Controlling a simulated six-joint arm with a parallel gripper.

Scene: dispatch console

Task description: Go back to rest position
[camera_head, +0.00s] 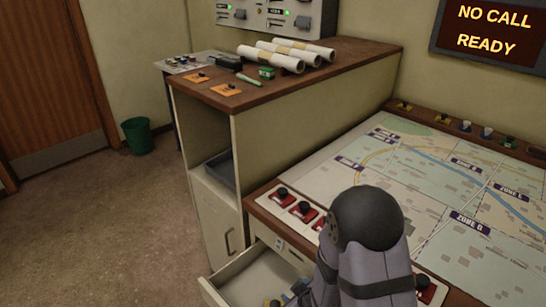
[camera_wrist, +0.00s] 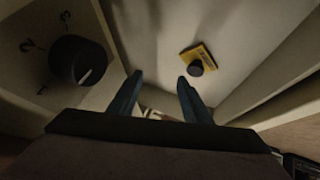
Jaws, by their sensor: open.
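My gripper (camera_wrist: 160,77) is open in the wrist view, with its two blue-grey fingers apart and nothing between them. It is over the inside of a pale open drawer (camera_head: 258,268). A yellow piece with a black knob (camera_wrist: 198,60) lies in the drawer, beyond and to the right of the right fingertip, apart from it. In the head view my arm covers the right part of the drawer and most of the gripper.
A black dial (camera_wrist: 78,62) marked 1, 2, 3 is close on the left in the wrist view. Red-based black knobs (camera_head: 304,209) line the console's edge beside the map (camera_head: 410,180). A wooden-topped cabinet (camera_head: 330,72) carries paper rolls (camera_head: 270,58).

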